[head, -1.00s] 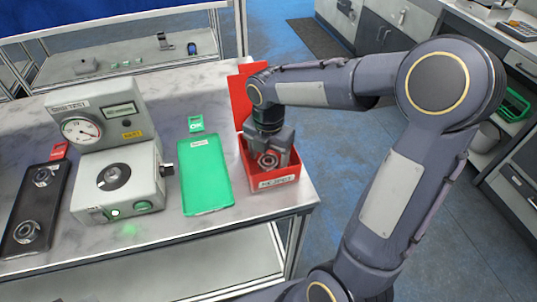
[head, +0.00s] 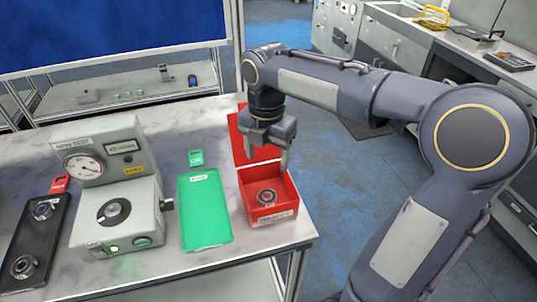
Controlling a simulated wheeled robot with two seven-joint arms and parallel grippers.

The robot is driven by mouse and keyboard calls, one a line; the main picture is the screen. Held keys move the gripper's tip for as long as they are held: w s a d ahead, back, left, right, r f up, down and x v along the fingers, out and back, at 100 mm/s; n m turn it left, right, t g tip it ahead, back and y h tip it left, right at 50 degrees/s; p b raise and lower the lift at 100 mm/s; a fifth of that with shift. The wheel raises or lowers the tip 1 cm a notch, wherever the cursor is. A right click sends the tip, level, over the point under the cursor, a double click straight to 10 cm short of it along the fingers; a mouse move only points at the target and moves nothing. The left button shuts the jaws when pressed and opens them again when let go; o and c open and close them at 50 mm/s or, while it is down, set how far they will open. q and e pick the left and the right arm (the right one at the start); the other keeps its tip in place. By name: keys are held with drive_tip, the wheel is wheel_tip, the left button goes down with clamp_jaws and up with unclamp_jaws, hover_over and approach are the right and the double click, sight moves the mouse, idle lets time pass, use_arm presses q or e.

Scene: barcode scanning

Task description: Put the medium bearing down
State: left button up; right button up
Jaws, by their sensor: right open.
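A bearing (head: 267,197), a small dark metal ring, lies flat inside the red box (head: 282,215) at the right end of the table. The box's red lid stands open at its back. My right gripper (head: 266,160) is above the box, fingers pointing down, open and empty, clear of the bearing. Two more bearings lie on the black tray at the left, an upper one (head: 44,209) and a lower one (head: 23,266). My left gripper is not in view.
A grey test device (head: 117,205) with a dial gauge stands between the black tray (head: 38,235) and the empty green tray (head: 205,210). A green OK sign (head: 196,158) stands behind the green tray. The table's right edge is close to the red box.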

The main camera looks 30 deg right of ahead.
drive_tip(key=s+a+f+m+t+y, duration=0.2)
drive_tip(key=s+m, duration=0.6)
drive_tip(key=m, duration=0.5)
drive_tip(key=s+a+f+m+t+y, duration=0.1)
drive_tip(key=s+a+f+m+t, duration=0.1)
drive_tip(key=s+m, duration=0.7)
drive_tip(key=f+m+t, duration=0.1)
drive_tip(key=f+m, duration=0.1)
drive_tip(key=m, duration=0.2)
drive_tip(key=shift+t+y, duration=0.3)
drive_tip(key=shift+y, duration=0.1)
drive_tip(key=shift+s+a, duration=0.1)
